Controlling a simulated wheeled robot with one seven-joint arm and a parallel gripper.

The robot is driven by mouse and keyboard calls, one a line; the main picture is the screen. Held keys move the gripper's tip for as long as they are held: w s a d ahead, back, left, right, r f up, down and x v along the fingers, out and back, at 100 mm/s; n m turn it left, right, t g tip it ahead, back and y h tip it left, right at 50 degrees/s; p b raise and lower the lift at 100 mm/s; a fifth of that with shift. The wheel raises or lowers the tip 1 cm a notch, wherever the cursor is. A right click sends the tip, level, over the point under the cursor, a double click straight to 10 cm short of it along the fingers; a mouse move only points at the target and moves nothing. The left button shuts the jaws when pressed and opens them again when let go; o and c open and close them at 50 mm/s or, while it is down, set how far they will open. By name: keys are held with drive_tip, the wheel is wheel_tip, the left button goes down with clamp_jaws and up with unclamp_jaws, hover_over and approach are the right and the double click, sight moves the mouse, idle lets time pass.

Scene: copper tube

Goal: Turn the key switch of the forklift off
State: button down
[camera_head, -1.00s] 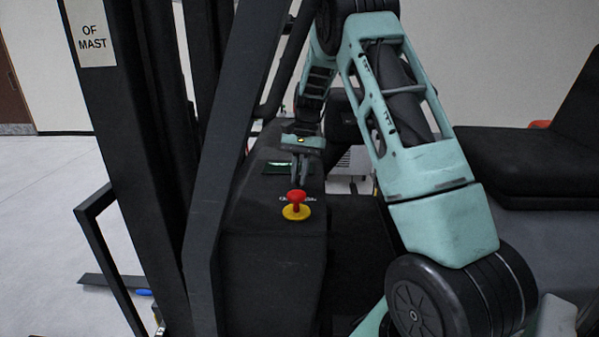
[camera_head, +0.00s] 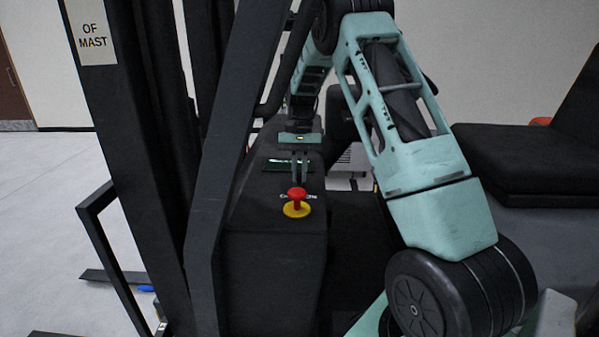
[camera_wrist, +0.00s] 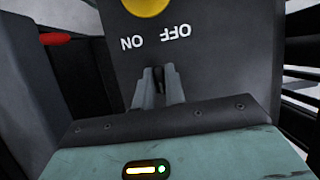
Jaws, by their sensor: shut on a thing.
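The forklift's black console (camera_head: 270,265) stands in the middle of the head view. My gripper (camera_head: 300,178) points down at its top, just behind the red and yellow stop button (camera_head: 297,203). In the wrist view my gripper (camera_wrist: 158,78) has its fingers close together around a small dark piece (camera_wrist: 158,74), which looks like the key switch. The fingers hide most of it, so its angle is hard to tell. The white ON and OFF labels (camera_wrist: 155,41) read upside down just beyond the fingertips, ON on the left and OFF on the right.
Black mast bars (camera_head: 215,190) stand close to the left of the console. A dark display (camera_head: 288,165) lies on the console behind my gripper. The black seat (camera_head: 520,160) is at the right. A red lever (camera_wrist: 54,38) shows in the wrist view.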

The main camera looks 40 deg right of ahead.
drive_tip(key=c, duration=1.5)
unclamp_jaws()
drive_tip(key=shift+o, duration=0.2)
drive_tip(key=shift+r, duration=0.1)
drive_tip(key=b+v, duration=0.3)
drive_tip(key=v, duration=1.4)
drive_tip(key=shift+r, duration=0.2)
